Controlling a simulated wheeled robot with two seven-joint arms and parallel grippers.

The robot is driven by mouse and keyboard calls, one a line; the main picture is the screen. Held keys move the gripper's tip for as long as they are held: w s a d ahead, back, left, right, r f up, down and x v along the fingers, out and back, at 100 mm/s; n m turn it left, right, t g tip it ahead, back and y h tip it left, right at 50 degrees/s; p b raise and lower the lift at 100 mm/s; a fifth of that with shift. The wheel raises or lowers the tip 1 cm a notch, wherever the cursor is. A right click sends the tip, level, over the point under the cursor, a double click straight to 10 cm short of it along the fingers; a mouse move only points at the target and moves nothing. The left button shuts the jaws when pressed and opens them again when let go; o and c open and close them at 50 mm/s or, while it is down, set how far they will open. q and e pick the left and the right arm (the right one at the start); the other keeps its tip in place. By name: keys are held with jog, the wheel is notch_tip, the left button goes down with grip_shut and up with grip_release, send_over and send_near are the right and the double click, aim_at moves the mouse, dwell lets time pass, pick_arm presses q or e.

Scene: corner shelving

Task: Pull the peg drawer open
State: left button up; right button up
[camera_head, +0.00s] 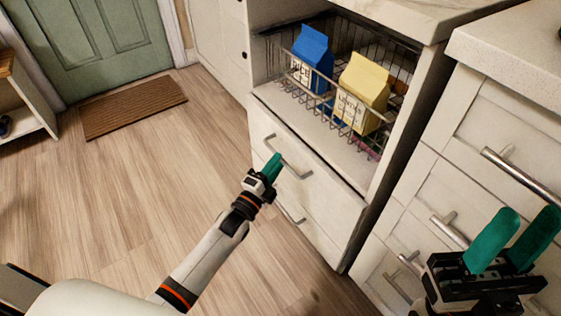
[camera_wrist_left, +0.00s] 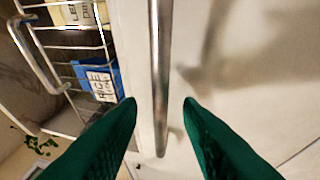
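The white drawer (camera_head: 319,181) below the wire basket appears closed and has a metal bar handle (camera_head: 296,169). Nothing shows a peg, so I cannot tell whether this is the one called the peg drawer. My left gripper (camera_head: 273,164) is at this handle, its green fingers partly overlapping each other in the head view. In the left wrist view, the fingers are apart and the bar handle (camera_wrist_left: 160,60) runs between their tips, with a gap on each side. My right gripper (camera_head: 528,220) is open and empty in front of the right-hand cabinet.
A second handle (camera_head: 291,213) is lower on the same unit. The wire basket (camera_head: 307,92) above holds a blue carton (camera_head: 313,58) and a yellow carton (camera_head: 364,84). Right-hand drawers have a bar handle (camera_head: 520,175) near my right gripper. The wooden floor (camera_head: 130,190) at left is clear.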

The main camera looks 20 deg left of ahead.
pick_arm(q)
jog(key=shift+x, duration=1.35)
jog(key=shift+c, duration=0.5)
grip_shut()
